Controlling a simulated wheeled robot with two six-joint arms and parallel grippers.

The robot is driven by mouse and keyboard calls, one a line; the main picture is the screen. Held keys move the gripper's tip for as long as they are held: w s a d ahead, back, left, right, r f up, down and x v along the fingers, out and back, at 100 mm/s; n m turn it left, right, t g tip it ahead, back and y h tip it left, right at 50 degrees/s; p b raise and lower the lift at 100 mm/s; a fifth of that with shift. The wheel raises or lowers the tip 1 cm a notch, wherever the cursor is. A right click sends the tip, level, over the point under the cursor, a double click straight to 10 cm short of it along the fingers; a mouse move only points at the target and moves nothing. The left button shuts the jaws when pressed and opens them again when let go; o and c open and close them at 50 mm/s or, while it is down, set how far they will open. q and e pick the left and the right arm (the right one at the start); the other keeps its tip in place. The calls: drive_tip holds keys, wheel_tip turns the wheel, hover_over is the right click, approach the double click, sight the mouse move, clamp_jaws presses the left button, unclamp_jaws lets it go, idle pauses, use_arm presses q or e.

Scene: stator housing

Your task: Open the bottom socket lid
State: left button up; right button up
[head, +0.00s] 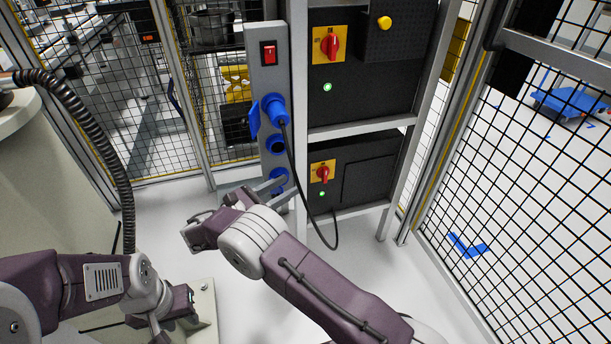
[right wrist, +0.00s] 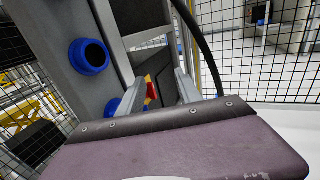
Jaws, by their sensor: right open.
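A grey socket panel (head: 264,80) carries a vertical row of blue sockets. The bottom socket (head: 279,174) is partly covered by my right gripper, and I cannot tell whether its lid is shut. In the right wrist view, only part of the bottom socket (right wrist: 112,107) shows beside a finger. My right gripper (head: 269,189) is open, with its fingers close to the bottom socket; I cannot tell whether they touch it. It also shows in the right wrist view (right wrist: 160,88). My left gripper (head: 180,308) is low at the left, away from the panel; its jaws are unclear.
A blue plug (head: 274,109) with a black cable (head: 303,195) sits in the top socket. The middle socket (head: 276,144) shows a dark opening. A red switch (head: 268,53) is above. Black cabinets (head: 365,172) stand right of the panel; mesh fencing (head: 535,180) bounds the right.

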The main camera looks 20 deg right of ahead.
drive_tip(key=s+d+r+p, duration=0.2)
drive_tip(key=s+d+r, duration=0.1)
drive_tip(key=s+d, duration=0.1)
drive_tip(key=shift+d+r+p, duration=0.35)
drive_tip(key=shift+d+r, duration=0.05)
drive_tip(key=shift+d, duration=0.1)
